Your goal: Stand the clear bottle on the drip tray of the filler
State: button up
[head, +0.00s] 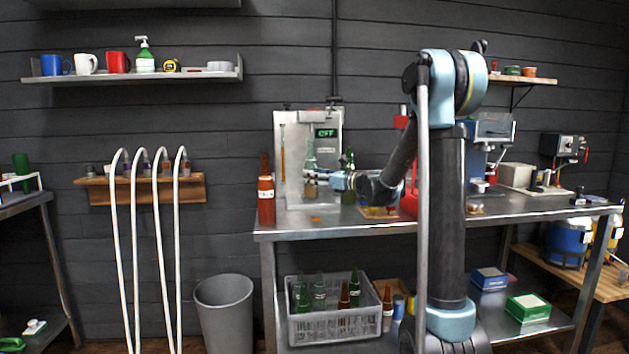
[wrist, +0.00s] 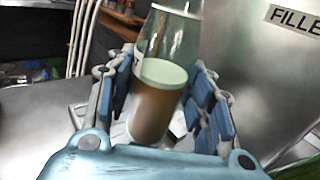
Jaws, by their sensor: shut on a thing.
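The clear bottle (wrist: 158,105) holds brown liquid with a pale layer on top. My gripper (wrist: 165,95) is shut on it, with blue finger pads on both sides. In the head view, my gripper (head: 318,179) reaches left and holds the bottle (head: 310,164) upright in front of the filler (head: 293,140), a grey metal cabinet with a green-lit display. A labelled metal panel of the filler (wrist: 265,70) stands to the right in the wrist view. The drip tray cannot be made out clearly, so I cannot tell whether the bottle touches it.
A brown bottle (head: 266,192) stands left of the filler on the steel bench (head: 335,224). A green bottle (head: 349,178) stands just right of the held bottle, near my wrist. A grey crate of bottles (head: 335,326) sits on the lower shelf. Bare bench shows along the front edge.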

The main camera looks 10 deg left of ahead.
jog(key=o, duration=1.5)
jog(key=shift+r, duration=0.1)
